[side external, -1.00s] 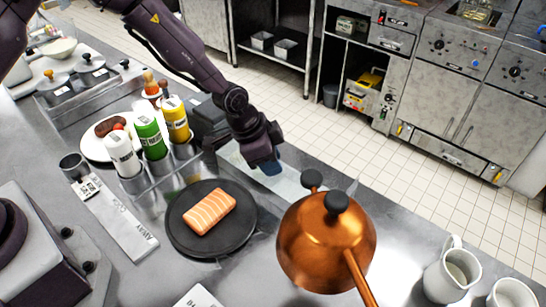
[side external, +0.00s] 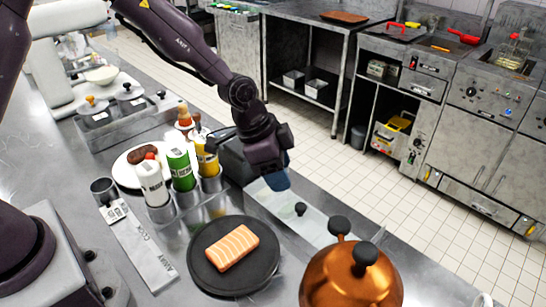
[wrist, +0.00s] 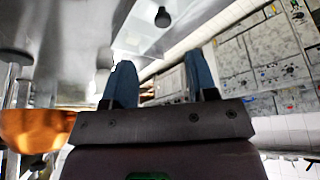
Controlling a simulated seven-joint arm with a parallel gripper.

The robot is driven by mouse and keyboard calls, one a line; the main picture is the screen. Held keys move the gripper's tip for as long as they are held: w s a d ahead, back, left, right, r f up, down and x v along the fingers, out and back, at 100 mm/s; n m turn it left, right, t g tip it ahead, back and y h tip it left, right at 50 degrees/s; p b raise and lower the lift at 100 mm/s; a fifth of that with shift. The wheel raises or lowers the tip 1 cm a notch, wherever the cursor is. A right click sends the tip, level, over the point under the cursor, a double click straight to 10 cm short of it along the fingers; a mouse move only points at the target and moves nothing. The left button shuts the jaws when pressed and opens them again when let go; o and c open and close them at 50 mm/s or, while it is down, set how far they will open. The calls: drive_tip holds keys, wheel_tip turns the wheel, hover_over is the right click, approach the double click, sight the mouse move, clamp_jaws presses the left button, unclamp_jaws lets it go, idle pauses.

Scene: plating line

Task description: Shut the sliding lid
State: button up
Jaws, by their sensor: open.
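The sliding lid (side external: 282,207) seems to be the long pale strip on the bench, with a small black knob (side external: 300,209) standing on it. In the wrist view the pale lid (wrist: 138,36) shows at the top, with the black knob (wrist: 163,17) beyond my fingertips. My gripper (side external: 277,180) is open and empty, its blue fingers pointing down over the left part of the strip. It is up and left of the knob in the side view, apart from it. The wrist view shows both fingers (wrist: 160,76) spread. The strip's right end is partly hidden by the copper pot.
The copper pot (side external: 350,280) with black knobs stands close to the strip's right end. A dark plate (side external: 212,278) with salmon (side external: 232,247) is in front. Sauce bottles (side external: 182,170) in a metal holder stand left of my gripper. The bench edge runs behind.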

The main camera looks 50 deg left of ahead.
drive_tip(key=shift+v, duration=1.65)
drive_tip(key=s+a+r+n+t+y, duration=0.1)
drive_tip(key=s+a+r+n, duration=0.3)
drive_tip(key=s, duration=0.7)
drive_tip(key=s+a+r+n+t+y, duration=0.1)
drive_tip(key=s+a+r+n, duration=0.4)
drive_tip(key=s+r, duration=0.6)
wheel_tip(320, 180, up, 2)
drive_tip(key=a+y, duration=0.1)
drive_tip(key=a, duration=0.1)
drive_tip(key=shift+a, duration=0.35)
drive_tip(key=shift+s, duration=0.1)
